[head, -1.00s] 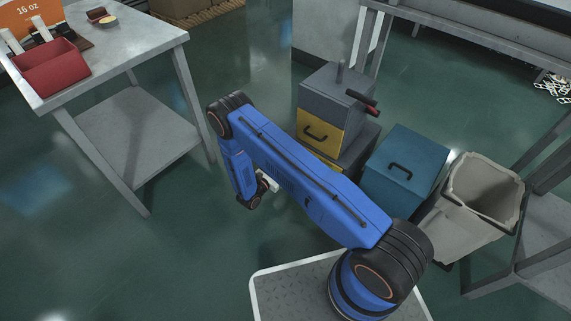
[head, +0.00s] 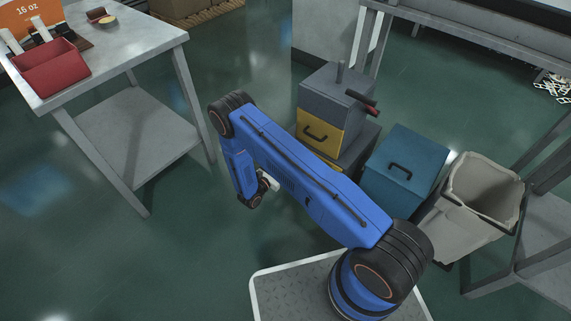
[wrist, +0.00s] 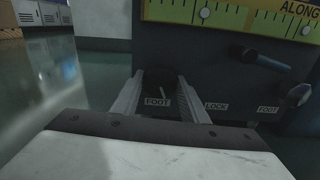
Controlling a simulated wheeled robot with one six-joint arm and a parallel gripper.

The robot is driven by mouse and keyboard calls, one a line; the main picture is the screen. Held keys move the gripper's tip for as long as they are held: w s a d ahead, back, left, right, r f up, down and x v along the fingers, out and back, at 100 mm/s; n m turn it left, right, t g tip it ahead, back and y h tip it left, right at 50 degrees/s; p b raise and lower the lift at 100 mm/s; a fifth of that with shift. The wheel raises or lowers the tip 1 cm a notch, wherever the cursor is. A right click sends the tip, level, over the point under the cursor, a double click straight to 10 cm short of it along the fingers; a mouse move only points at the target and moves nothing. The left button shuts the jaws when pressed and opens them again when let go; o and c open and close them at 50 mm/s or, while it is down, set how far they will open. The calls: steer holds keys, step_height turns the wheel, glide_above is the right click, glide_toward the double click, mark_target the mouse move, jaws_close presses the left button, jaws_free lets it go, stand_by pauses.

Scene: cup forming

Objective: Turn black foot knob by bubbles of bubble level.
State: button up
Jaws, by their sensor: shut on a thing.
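In the wrist view, the black foot knob (wrist: 158,78) sits between the two pale fingers of my gripper (wrist: 157,88), low on a dark machine face. The fingers are shut on it, and a small light line shows on the knob. A FOOT label is below it. The yellow-green bubble level (wrist: 232,14) with dark tick marks runs along the top, cut off by the frame edge; I cannot read its bubbles clearly. In the head view my gripper (head: 268,182) is small and partly hidden behind my blue arm, and the knob and level are not visible.
The head view shows a grey-and-yellow machine (head: 325,115), a blue box (head: 403,170), a bin (head: 470,205) and a metal table (head: 125,65). Open green floor lies left.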

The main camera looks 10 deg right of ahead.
steer(key=n, duration=1.2)
steer(key=shift+a, duration=0.1)
steer(key=shift+n, duration=0.3)
stand_by(0.4)
steer(key=o, duration=1.1)
steer(key=shift+c, duration=0.2)
steer(key=v, duration=1.7)
steer(key=shift+a, duration=0.15)
steer(key=shift+s, duration=0.1)
